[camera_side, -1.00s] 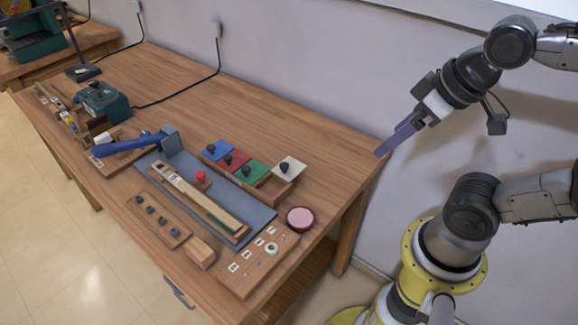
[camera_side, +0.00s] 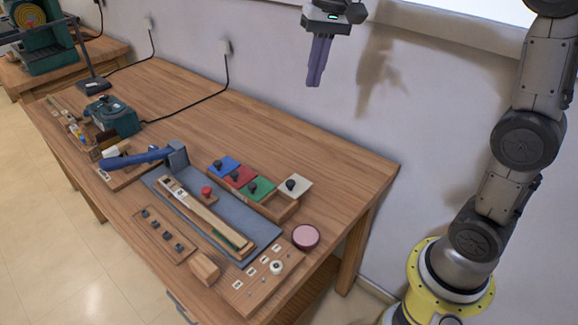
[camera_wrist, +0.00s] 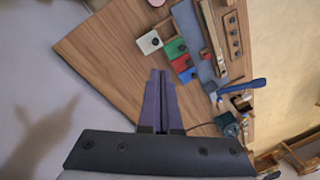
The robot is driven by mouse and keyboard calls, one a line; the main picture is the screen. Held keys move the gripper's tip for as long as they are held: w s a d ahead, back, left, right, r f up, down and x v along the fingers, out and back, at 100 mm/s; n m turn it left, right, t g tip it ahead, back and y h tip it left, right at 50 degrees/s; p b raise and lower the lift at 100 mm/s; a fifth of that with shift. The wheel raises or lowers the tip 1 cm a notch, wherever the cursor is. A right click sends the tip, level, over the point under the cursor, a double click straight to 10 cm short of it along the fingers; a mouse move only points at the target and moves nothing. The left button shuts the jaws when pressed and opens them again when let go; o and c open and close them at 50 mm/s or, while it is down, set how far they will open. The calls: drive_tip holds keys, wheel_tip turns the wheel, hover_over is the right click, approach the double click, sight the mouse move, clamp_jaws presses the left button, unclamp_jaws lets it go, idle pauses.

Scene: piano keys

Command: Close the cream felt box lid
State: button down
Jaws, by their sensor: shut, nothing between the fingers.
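The cream lid (camera_side: 295,186) with a dark knob is at the right end of a row of felt lids on a wooden box (camera_side: 281,210). It sits offset toward the wall from the blue, red and green lids, and bare wood of the box shows in front of it. The cream lid also shows in the wrist view (camera_wrist: 150,42), ahead of my fingertips. My gripper (camera_side: 315,84) is shut and empty, its purple fingers pointing down, high above the back of the bench and apart from the lid. Its fingers also show in the wrist view (camera_wrist: 160,75).
Blue (camera_side: 224,167), red (camera_side: 241,177) and green (camera_side: 257,188) lids sit beside the cream one. In front are a blue-grey mat (camera_side: 215,215) with a key assembly and a blue-handled tool (camera_side: 135,160). A pink round tin (camera_side: 306,236) stands nearby. The bench's back is clear.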

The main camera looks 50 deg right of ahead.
drive_tip(key=w+d+f+m+g, duration=0.2)
drive_tip(key=w+d+f, duration=0.1)
drive_tip(key=w+f, duration=0.65)
drive_tip(key=shift+g+y, duration=0.6)
drive_tip(key=shift+g, duration=0.3)
drive_tip(key=f, duration=1.8)
drive_tip(key=shift+w+d, duration=0.2)
drive_tip(key=shift+d, duration=0.15)
drive_tip(key=shift+s+a+f, duration=0.15)
drive_tip(key=shift+s+a, duration=0.6)
drive_tip(key=shift+a, duration=0.05)
drive_tip(key=shift+s+a+f, duration=0.2)
drive_tip(key=shift+s+a, duration=0.35)
drive_tip(key=shift+s, duration=0.05)
drive_tip(key=a, duration=0.8)
